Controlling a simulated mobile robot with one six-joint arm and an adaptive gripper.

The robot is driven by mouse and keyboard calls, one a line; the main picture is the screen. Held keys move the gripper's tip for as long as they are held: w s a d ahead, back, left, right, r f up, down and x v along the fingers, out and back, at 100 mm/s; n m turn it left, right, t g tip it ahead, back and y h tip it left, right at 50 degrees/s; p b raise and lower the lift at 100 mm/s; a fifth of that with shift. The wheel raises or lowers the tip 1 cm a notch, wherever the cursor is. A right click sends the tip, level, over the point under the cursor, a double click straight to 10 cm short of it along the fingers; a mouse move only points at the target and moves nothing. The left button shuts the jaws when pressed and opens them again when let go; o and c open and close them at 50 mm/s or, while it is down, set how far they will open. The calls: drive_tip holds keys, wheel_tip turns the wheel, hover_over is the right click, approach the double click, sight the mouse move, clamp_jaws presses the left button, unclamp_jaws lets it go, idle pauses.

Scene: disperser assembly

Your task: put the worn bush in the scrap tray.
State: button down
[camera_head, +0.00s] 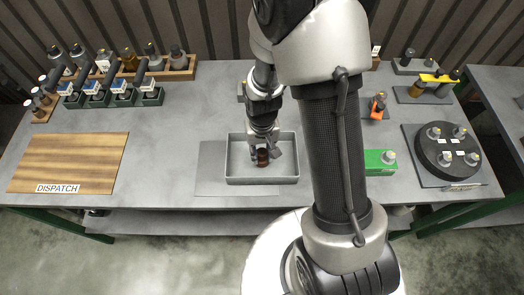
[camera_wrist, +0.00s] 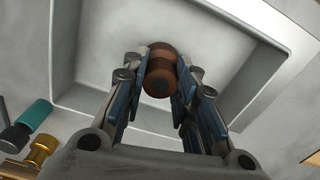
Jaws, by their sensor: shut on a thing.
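The worn bush (camera_wrist: 160,75) is a small brown, reddish cylinder. It also shows in the head view (camera_head: 262,158), inside the outline of the grey tray. My gripper (camera_wrist: 163,82) is shut on the bush, with one blue-padded finger on each side of it. In the head view my gripper (camera_head: 263,153) points down into the grey tray (camera_head: 262,181), below the level of my forearm. The tray's floor and raised walls (camera_wrist: 63,50) surround the bush in the wrist view. I cannot tell whether the bush touches the tray floor.
A wooden dispatch board (camera_head: 70,160) lies at the left. Racks with bottles (camera_head: 125,68) and green-based fixtures (camera_head: 110,97) stand at the back left. A round black disc fixture (camera_head: 447,150) and a green block (camera_head: 379,162) are at the right.

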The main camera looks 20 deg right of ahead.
drive_tip(key=c, duration=1.3)
unclamp_jaws()
drive_tip(key=shift+f, duration=0.15)
wheel_tip(320, 180, up, 13)
drive_tip(key=p, duration=0.4)
wheel_tip(320, 180, up, 13)
drive_tip(key=t, duration=0.2)
hover_over(262, 152)
drive_tip(key=s, duration=0.5)
drive_tip(key=s+r+t, duration=0.1)
drive_tip(key=s+r, duration=0.1)
drive_tip(key=s, duration=0.1)
drive_tip(key=s+r+n, duration=0.1)
drive_tip(key=s+r, duration=0.2)
drive_tip(key=s+r+t, duration=0.1)
drive_tip(key=s+r, duration=0.1)
drive_tip(key=s, duration=0.2)
drive_tip(key=shift+r+n+t, duration=0.15)
drive_tip(key=shift+n+t, duration=0.15)
drive_tip(key=shift+n, duration=0.1)
wheel_tip(262, 152, down, 2)
drive_tip(key=shift+f+b, duration=0.1)
drive_tip(key=shift+b, duration=1.05)
